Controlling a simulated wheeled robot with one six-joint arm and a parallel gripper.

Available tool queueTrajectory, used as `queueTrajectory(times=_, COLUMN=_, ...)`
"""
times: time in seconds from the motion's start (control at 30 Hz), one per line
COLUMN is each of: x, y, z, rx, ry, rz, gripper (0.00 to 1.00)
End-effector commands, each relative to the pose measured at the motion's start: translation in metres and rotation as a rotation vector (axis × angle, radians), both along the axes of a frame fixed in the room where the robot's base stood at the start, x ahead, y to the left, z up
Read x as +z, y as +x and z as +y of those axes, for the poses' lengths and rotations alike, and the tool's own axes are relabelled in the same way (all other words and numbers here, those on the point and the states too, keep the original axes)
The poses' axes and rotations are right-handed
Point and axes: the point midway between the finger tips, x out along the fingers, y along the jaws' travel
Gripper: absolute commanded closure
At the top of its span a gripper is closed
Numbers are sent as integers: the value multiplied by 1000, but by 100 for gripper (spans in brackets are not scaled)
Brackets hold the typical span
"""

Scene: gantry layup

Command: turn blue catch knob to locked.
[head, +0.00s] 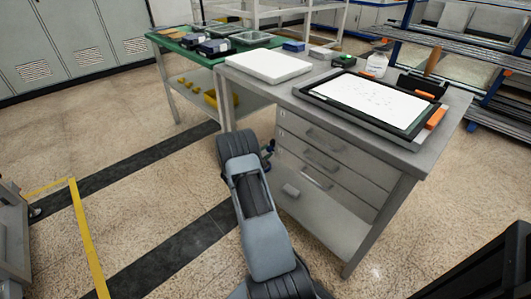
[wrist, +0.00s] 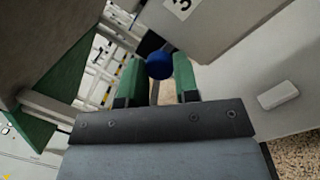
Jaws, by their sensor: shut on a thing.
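The blue catch knob (wrist: 159,65) is a round blue ball in the wrist view, between the green-padded fingers of my gripper (wrist: 158,82). My gripper is shut on the knob. The knob sits by the grey drawer front marked with a number 3 (wrist: 182,5). Whatever the knob is mounted on is mostly hidden behind it, and I cannot tell its turn angle.
A green-topped table (head: 170,42) stands behind at left. A pale handle (wrist: 278,95) shows at right in the wrist view.

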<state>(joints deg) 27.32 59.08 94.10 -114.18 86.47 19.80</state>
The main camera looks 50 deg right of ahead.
Motion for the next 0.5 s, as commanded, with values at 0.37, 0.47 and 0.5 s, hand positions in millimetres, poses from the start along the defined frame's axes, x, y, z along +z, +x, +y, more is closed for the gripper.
queueTrajectory(times=0.37, x=0, y=0, z=0, rx=0, ry=0, rz=0, gripper=53)
queueTrajectory(times=0.47, x=0, y=0, z=0, rx=0, ry=0, rz=0, gripper=46)
queueTrajectory(times=0.5, x=0, y=0, z=0, rx=0, ry=0, rz=0, gripper=46)
